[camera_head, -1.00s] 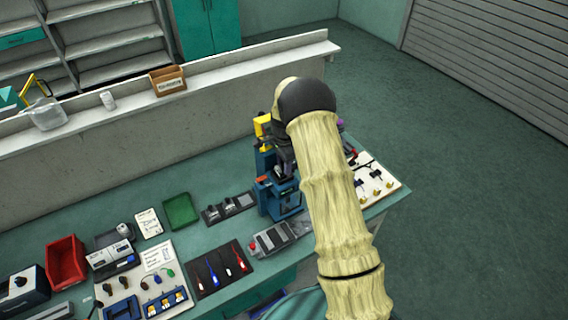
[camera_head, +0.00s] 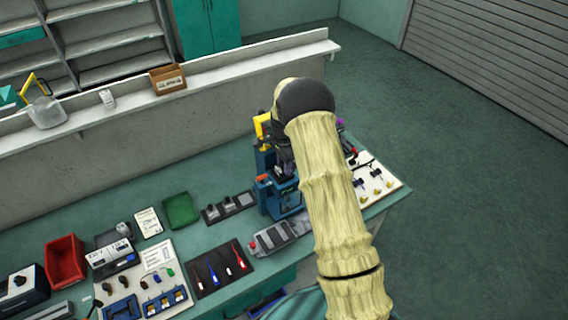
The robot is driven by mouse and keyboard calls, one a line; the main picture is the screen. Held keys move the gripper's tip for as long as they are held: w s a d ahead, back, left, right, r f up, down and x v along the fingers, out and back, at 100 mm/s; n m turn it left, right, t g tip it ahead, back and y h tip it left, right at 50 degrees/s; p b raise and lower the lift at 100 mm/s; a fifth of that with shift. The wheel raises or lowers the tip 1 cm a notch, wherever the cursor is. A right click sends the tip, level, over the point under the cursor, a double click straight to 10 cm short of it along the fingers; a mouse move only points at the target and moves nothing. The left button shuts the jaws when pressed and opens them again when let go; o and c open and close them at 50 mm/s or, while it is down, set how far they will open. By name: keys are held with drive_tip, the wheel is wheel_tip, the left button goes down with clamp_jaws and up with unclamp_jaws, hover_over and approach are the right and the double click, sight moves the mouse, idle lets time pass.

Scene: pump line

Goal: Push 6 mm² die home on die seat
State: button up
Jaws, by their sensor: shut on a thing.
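A blue bench press (camera_head: 284,200) with a yellow part (camera_head: 262,126) stands near the right end of the bench, partly behind my arm. My gripper (camera_head: 285,160) shows only as a dark patch at the press, just left of my arm, above the seat area. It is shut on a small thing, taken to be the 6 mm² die. The die and the die seat are hidden or too small to make out, so I cannot tell whether the die touches the seat.
A grey tool block with a red knob (camera_head: 280,236) lies in front of the press. A dark rack (camera_head: 229,206) and a green tray (camera_head: 181,210) are to its left. A white board with small parts (camera_head: 376,182) lies right of my arm. A low wall runs behind.

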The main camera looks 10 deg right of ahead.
drive_tip(key=shift+f+b, duration=0.35)
drive_tip(key=shift+f, duration=0.15)
idle(1.3)
drive_tip(key=o, duration=1.4)
drive_tip(key=shift+w+a, duration=0.1)
drive_tip(key=shift+r, duration=0.1)
drive_tip(key=shift+r+p, duration=0.45)
drive_tip(key=shift+r, duration=0.2)
drive_tip(key=shift+r+p, duration=1.8)
drive_tip(key=shift+r, duration=1.25)
drive_tip(key=shift+c, duration=0.4)
